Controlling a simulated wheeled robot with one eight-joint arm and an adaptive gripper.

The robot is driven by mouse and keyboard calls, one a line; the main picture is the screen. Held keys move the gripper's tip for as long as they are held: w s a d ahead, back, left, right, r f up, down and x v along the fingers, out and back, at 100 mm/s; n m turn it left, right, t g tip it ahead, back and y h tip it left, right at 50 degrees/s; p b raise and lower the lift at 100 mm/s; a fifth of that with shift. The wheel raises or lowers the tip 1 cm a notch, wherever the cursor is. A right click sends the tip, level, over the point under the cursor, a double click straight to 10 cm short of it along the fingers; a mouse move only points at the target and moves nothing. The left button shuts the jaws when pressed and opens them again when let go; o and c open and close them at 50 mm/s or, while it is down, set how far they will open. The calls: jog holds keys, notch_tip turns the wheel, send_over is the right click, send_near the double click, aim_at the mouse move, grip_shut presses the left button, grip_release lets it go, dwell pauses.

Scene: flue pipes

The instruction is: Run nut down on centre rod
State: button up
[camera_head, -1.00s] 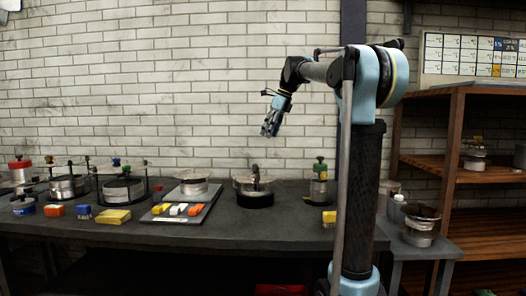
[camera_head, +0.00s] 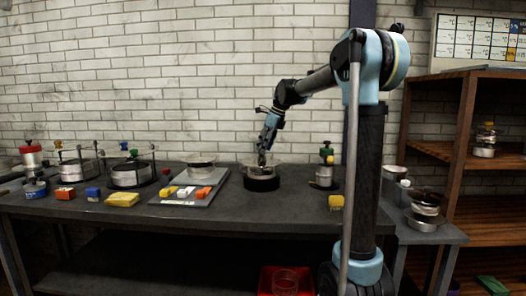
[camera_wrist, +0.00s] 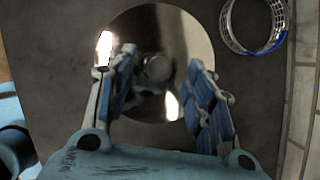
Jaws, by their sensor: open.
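A round pot with a shiny metal top and black base (camera_head: 262,183) stands on the bench in the head view. My gripper (camera_head: 263,152) points down at its middle, and its fingers hide the centre rod there. In the wrist view the shiny disc (camera_wrist: 185,35) lies below my gripper (camera_wrist: 160,66). A small round piece (camera_wrist: 157,68), perhaps the nut on the rod, shows at the disc's centre. My two fingers are open, one on each side of it, with gaps showing. I cannot tell how far the fingertips are above the disc.
A grey tray (camera_head: 190,199) with small coloured blocks lies left of the pot. A green-topped jar (camera_head: 325,172) stands to the right. In the wrist view a meshed ring (camera_wrist: 231,38) sits at upper right. A wooden shelf (camera_head: 455,135) stands far right.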

jog(key=shift+x, duration=0.8)
grip_shut()
jog(key=m+t, duration=0.1)
jog(key=m, duration=0.2)
jog(key=m+t+h, duration=0.1)
jog(key=m, duration=0.1)
jog(key=shift+s+m, duration=0.1)
jog(key=shift+m, duration=0.3)
jog(key=shift+c, duration=0.6)
grip_release()
jog(key=shift+o, duration=0.6)
jog(key=shift+r, duration=0.15)
